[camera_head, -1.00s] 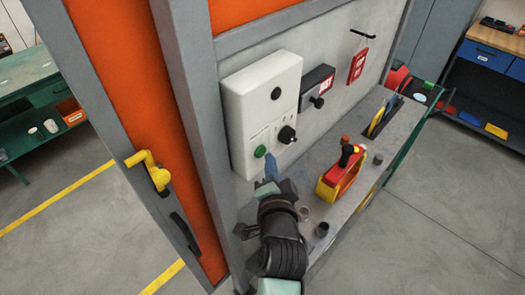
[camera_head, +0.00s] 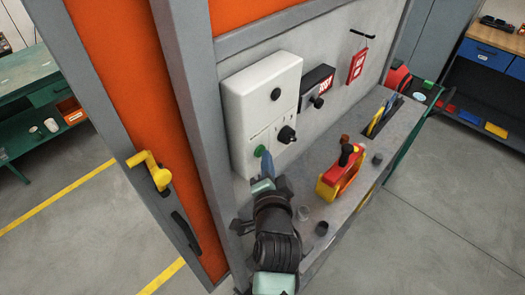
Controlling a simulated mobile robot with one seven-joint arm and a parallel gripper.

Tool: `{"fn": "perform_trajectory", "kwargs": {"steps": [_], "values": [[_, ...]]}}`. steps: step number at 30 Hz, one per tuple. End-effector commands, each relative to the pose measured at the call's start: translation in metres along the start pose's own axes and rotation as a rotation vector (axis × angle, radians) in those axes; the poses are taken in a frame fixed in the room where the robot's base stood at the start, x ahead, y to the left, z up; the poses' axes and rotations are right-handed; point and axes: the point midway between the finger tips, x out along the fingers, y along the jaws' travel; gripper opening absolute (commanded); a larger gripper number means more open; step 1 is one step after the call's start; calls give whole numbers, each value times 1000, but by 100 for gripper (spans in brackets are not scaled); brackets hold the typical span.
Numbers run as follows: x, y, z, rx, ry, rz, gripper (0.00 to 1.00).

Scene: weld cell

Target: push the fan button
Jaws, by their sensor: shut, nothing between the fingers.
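A white control box (camera_head: 245,92) is mounted on the grey panel wall. A green button (camera_head: 260,150) sits at its lower left, a black knob (camera_head: 287,134) at its lower right and a round black part (camera_head: 276,94) higher up. I see no readable label that tells which one is the fan button. My gripper (camera_head: 267,160) is shut and empty. Its blue fingertips are just right of the green button in the picture, at the lower edge of the box. I cannot tell whether they touch the button or the box.
A shelf (camera_head: 320,205) below the box carries a red and yellow tool (camera_head: 341,172) and small dark cups. A grey box with a knob (camera_head: 318,88) and a red tag (camera_head: 357,66) are to the right. An orange door with a yellow handle (camera_head: 150,168) is at left.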

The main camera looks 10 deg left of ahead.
Motion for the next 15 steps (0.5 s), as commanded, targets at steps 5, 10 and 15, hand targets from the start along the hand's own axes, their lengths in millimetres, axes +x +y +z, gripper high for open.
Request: {"fn": "perform_trajectory", "kwargs": {"steps": [5, 10, 15], "values": [[0, 0, 1, 0, -1, -1, 0], [-3, 3, -1, 1, -1, 1, 0], [-9, 8, -6, 1, 0, 1, 0]]}}
